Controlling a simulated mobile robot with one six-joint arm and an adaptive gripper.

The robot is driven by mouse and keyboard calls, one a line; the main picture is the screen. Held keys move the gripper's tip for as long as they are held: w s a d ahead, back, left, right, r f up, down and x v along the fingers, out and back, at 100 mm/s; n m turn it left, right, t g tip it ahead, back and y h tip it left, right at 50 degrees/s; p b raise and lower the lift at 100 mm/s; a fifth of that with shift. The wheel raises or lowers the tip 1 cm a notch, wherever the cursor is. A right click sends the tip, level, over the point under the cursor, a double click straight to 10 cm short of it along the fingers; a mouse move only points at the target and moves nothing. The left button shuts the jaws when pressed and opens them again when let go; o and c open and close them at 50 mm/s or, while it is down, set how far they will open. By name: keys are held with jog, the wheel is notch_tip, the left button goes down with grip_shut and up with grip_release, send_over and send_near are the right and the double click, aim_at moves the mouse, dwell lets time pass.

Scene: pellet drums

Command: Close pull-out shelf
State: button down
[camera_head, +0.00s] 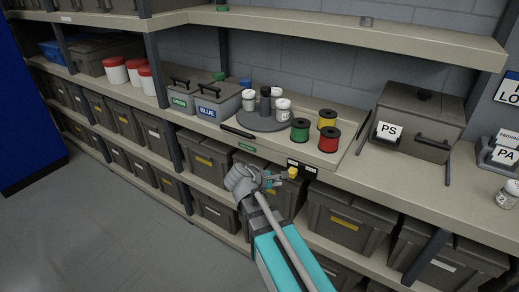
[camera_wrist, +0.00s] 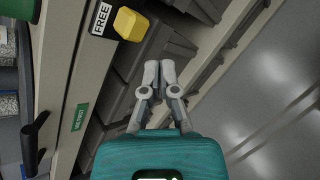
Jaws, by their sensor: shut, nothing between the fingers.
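The pull-out shelf (camera_head: 275,147) is a pale board at counter height, with a black bar handle (camera_head: 237,131) near its front edge. The handle also shows in the wrist view (camera_wrist: 35,140). I cannot tell how far the shelf stands out. A yellow knob (camera_head: 293,172) sits below the shelf's front right corner, beside a black plate. In the wrist view the yellow knob (camera_wrist: 130,23) is beside a label reading FREE (camera_wrist: 101,17). My gripper (camera_head: 277,180) is shut and empty, in front of the shelf edge near the knob. In the wrist view its fingertips (camera_wrist: 160,70) point toward the bins, apart from the knob.
On the shelf stand a grey turntable (camera_head: 265,122) with jars and green, red and yellow spools (camera_head: 329,139). A PS bin (camera_head: 420,120) stands to the right, green- and blue-labelled boxes (camera_head: 217,102) to the left. Dark bins (camera_head: 340,220) fill the rack below. Floor (camera_head: 110,230) is clear at left.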

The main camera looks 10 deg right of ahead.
aim_at(262, 139)
jog(key=w+a+r+n+t+h+b, duration=0.1)
jog(key=w+a+r+n+t+b, duration=0.1)
jog(key=a+n, duration=0.4)
jog(key=w+a+r+n+t+h+b, duration=0.1)
jog(key=w+a+r+n+t+b, duration=0.1)
jog(key=a+n+t, duration=0.4)
jog(key=shift+w+a+r+n, duration=0.4)
jog(key=shift+w+r, duration=0.3)
jog(key=shift+w, duration=0.2)
jog(key=shift+w+d, duration=0.1)
jog(key=x, duration=1.3)
jog(key=shift+w+d, duration=0.2)
jog(key=shift+d, duration=0.15)
jog(key=shift+w+a, duration=0.1)
